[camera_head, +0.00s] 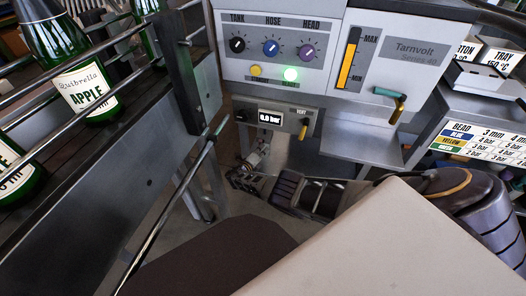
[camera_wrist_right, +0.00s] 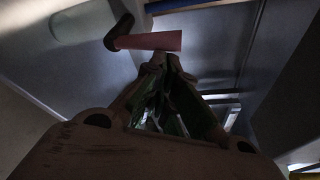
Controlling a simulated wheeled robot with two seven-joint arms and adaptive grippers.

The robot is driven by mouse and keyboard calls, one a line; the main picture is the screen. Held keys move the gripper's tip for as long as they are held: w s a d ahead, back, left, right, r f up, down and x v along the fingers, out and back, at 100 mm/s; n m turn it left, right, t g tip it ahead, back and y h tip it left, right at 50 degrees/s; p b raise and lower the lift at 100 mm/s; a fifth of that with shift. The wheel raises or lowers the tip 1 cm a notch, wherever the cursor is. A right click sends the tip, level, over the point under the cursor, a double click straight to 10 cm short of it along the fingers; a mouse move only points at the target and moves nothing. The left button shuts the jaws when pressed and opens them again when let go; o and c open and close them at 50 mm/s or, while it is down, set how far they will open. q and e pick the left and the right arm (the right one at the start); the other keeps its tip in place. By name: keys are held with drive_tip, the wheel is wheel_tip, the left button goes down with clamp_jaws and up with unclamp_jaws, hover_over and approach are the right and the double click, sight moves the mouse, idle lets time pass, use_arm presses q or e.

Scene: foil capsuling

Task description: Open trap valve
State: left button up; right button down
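The trap valve appears to be the pink-red handle (camera_wrist_right: 148,41) on a dark elbow in the right wrist view, under a grey metal housing. My right gripper (camera_wrist_right: 165,62) has its fingertips close together just below the handle in that picture. I cannot tell whether they touch it, and nothing shows between them. In the head view my right gripper (camera_head: 257,155) is low, beneath the small gauge panel (camera_head: 270,118) reading 0.0 bar. The handle cannot be made out there. My left gripper is not in view.
The control panel (camera_head: 277,47) with knobs and a lit green lamp stands above. A yellow vent lever (camera_head: 304,129) and a teal-and-yellow handle (camera_head: 390,95) project from the machine. A conveyor (camera_head: 112,160) with green bottles (camera_head: 75,75) runs at left. A bead chart (camera_head: 487,143) is at right.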

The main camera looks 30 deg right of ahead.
drive_tip(key=shift+a, duration=0.2)
idle(0.5)
drive_tip(key=v, duration=1.1)
drive_tip(key=shift+s+a, duration=0.15)
drive_tip(key=shift+a, duration=0.1)
idle(0.4)
drive_tip(key=shift+s+d, duration=0.1)
drive_tip(key=shift+s, duration=0.05)
idle(0.5)
